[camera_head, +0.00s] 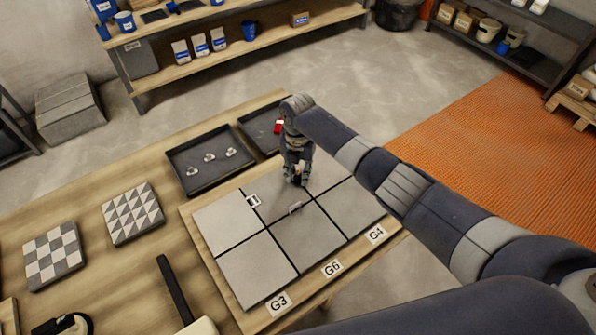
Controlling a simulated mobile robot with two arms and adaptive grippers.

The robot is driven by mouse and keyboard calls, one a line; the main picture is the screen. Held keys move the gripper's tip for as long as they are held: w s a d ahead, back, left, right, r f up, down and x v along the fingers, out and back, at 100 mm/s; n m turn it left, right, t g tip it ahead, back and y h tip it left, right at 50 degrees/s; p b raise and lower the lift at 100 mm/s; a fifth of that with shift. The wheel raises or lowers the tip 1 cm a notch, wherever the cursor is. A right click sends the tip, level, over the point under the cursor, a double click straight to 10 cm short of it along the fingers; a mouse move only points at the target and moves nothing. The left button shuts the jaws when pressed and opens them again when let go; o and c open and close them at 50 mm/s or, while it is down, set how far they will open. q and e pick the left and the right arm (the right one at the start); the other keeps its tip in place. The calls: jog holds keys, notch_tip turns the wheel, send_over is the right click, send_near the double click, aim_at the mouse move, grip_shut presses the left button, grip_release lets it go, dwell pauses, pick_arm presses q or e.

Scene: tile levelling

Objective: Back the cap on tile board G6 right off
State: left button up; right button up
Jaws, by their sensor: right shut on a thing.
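The tile board (246,308) lies on the wooden table and bears several grey tiles. The tag G6 (332,268) is on its front edge between the tags G3 (279,302) and G4 (376,234). A white clip (253,200) and a greyer clip (295,208) stand at the tile joints. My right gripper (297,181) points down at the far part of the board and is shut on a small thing. The fingers mostly hide it, so I cannot tell for sure that it is a cap. My left gripper is out of view.
A dark tray (179,168) with several small white clips stands behind the board. A second tray (246,126) with a red item (279,125) is partly behind my right arm. Two patterned tile samples (132,213) (53,256) and a black-handled tool (174,290) lie left.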

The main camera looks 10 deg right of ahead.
jog(key=o, duration=1.1)
jog(key=shift+c, duration=0.2)
jog(key=shift+r, duration=0.1)
notch_tip(320, 180, up, 12)
